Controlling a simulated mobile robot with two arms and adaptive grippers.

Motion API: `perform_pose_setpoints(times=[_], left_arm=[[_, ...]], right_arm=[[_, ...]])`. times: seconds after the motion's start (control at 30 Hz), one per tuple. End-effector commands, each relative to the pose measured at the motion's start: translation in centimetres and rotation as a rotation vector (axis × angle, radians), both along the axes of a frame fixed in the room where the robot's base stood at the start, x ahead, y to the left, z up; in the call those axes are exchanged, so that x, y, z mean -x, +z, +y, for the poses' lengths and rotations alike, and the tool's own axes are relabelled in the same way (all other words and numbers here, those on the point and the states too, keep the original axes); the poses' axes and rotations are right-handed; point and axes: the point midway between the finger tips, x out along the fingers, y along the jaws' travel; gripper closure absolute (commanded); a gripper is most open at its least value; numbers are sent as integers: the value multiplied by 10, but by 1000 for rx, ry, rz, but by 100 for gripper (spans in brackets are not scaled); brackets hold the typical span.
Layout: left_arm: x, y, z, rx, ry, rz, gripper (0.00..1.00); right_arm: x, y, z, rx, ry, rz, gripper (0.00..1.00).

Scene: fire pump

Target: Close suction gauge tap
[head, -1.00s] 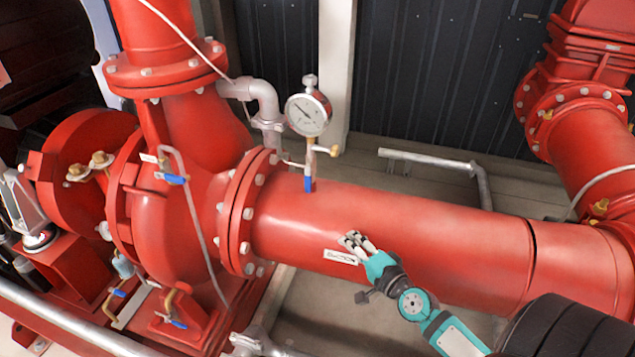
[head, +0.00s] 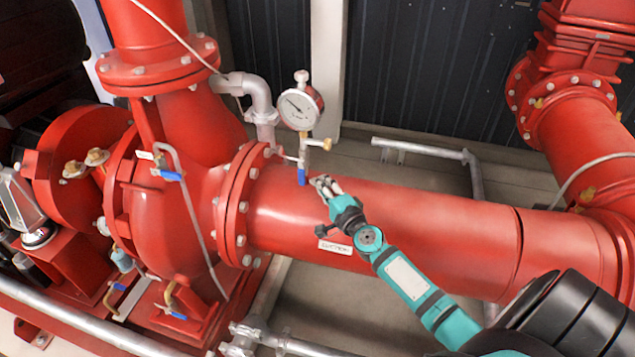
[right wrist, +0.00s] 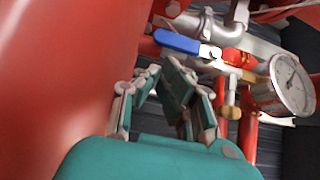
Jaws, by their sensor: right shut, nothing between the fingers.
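The suction gauge (head: 301,108) has a round white dial and stands on a thin stem above the red suction pipe (head: 410,222). Its tap has a blue lever (head: 302,176) that points down along the stem in the head view. The lever also shows in the right wrist view (right wrist: 176,42), beyond my fingers, with the gauge (right wrist: 292,84) at the right. My right gripper (head: 322,185) is shut and empty just right of the lever, close over the pipe. The right wrist view shows its fingers (right wrist: 160,80) with a visible gap to the lever. My left gripper is not in view.
A brass side cock (head: 325,144) sticks out right of the gauge stem. The bolted red flange (head: 238,205) is left of the tap. A grey elbow pipe (head: 258,98) stands behind. The pipe top right of my gripper is clear.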

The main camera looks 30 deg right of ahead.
Motion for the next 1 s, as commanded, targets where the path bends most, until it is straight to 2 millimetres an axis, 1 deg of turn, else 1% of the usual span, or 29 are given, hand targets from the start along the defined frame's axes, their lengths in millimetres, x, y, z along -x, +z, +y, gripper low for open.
perform_pose_setpoints(times=[0.17,0.4,0.67,1.0], left_arm=[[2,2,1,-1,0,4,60],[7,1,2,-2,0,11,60],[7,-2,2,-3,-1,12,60],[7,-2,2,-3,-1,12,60]], right_arm=[[-7,0,7,-1,0,1,100],[-7,-1,7,0,1,1,100],[-13,-7,12,-1,0,1,100],[-13,-6,12,1,1,1,100]])
